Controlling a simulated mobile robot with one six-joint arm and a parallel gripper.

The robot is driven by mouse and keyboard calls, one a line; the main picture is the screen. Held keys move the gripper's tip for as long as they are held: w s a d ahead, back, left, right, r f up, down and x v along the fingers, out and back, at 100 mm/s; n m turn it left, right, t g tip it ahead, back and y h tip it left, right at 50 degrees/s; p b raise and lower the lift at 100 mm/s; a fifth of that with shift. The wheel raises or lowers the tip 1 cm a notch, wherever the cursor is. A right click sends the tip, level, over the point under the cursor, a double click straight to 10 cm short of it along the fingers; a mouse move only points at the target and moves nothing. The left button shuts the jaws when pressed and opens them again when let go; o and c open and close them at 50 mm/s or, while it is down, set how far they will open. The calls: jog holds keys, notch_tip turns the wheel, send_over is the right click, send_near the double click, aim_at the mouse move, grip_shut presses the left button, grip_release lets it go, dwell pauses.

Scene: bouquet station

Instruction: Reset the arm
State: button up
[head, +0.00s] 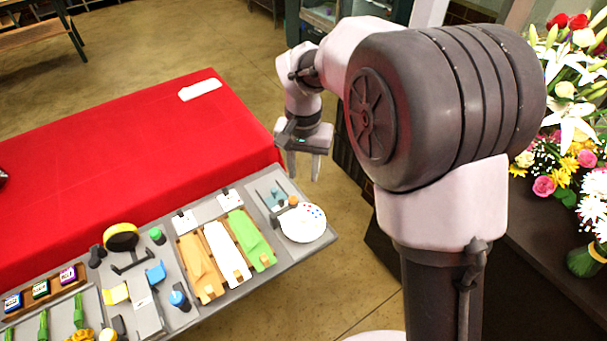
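My gripper (304,165) hangs from my folded arm and points down, right of the red table's corner. Its two pale fingers are spread apart with a gap between them. Nothing shows between the fingers. It appears to be above the far right end of the grey work table, apart from everything on it. My own large upper arm fills the right middle of the head view.
The grey table (292,262) carries a round white dish (303,223), a wooden tray with orange, white and green pieces (251,238), and a tape roll (121,237). The red-covered table (110,140) holds a white item (200,90). Bouquets (565,130) stand at right.

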dwell(0.3)
jog(key=s+d+r+m+t+y+b, duration=0.1)
jog(key=s+d, duration=0.4)
jog(key=s, duration=0.6)
jog(key=s+d+r+m+t+y+b, duration=0.1)
jog(key=s+d+r+t+b, duration=0.2)
jog(key=s, duration=0.9)
jog(key=d+t+b, duration=0.1)
jog(key=d+b, duration=0.1)
jog(key=b, duration=0.1)
jog(key=shift+d+t+b, duration=0.25)
jog(key=shift+t+b, duration=0.05)
jog(key=shift+t, duration=0.1)
jog(key=shift+r, duration=0.1)
